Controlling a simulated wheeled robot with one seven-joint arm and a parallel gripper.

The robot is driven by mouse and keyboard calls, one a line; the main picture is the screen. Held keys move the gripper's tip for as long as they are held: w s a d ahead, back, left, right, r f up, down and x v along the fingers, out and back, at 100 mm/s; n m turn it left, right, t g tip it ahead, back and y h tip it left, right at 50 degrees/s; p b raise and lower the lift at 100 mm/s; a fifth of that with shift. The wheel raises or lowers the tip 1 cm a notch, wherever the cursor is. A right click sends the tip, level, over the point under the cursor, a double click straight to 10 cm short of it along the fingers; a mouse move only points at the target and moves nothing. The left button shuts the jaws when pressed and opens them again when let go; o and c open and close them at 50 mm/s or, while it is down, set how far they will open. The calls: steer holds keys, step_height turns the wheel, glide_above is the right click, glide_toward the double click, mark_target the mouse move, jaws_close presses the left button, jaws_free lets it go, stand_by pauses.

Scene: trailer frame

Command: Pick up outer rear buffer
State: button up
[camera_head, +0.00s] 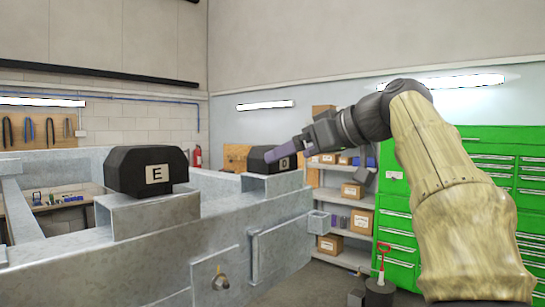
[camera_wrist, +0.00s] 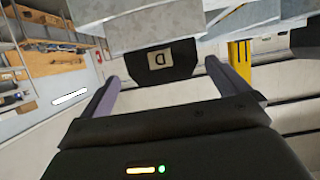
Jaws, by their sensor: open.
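A black buffer block marked D (camera_head: 262,160) sits on a metal bracket of the grey trailer frame (camera_head: 262,186). A similar black block marked E (camera_head: 146,170) sits on a bracket nearer to me at the left. In the wrist view, block D (camera_wrist: 178,61) shows upside down between the tips of my gripper (camera_wrist: 162,70), with a gap on each side. The gripper is open and empty. I cannot tell how deep the fingers reach along the block.
The trailer frame's long beam (camera_head: 215,238) fills the lower left. Behind it are shelves with cardboard boxes (camera_head: 351,190) and green drawer cabinets (camera_head: 395,232). A yellow post (camera_wrist: 240,58) shows in the wrist view. Space above the blocks is clear.

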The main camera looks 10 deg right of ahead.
steer(key=shift+w+a+f, duration=0.2)
steer(key=shift+w+a, duration=0.15)
steer(key=shift+w, duration=0.2)
steer(key=shift+w, duration=0.1)
steer(key=p+x, duration=0.1)
steer(key=x, duration=0.1)
steer(key=p+x, duration=0.1)
steer(key=x, duration=0.1)
steer(key=shift+a+r+p, duration=0.25)
steer(key=shift+a+p, duration=0.05)
steer(key=shift+p, duration=0.05)
steer(key=shift+w+a+f, duration=0.15)
steer(key=shift+a+f, duration=0.05)
steer(key=shift+w, duration=0.1)
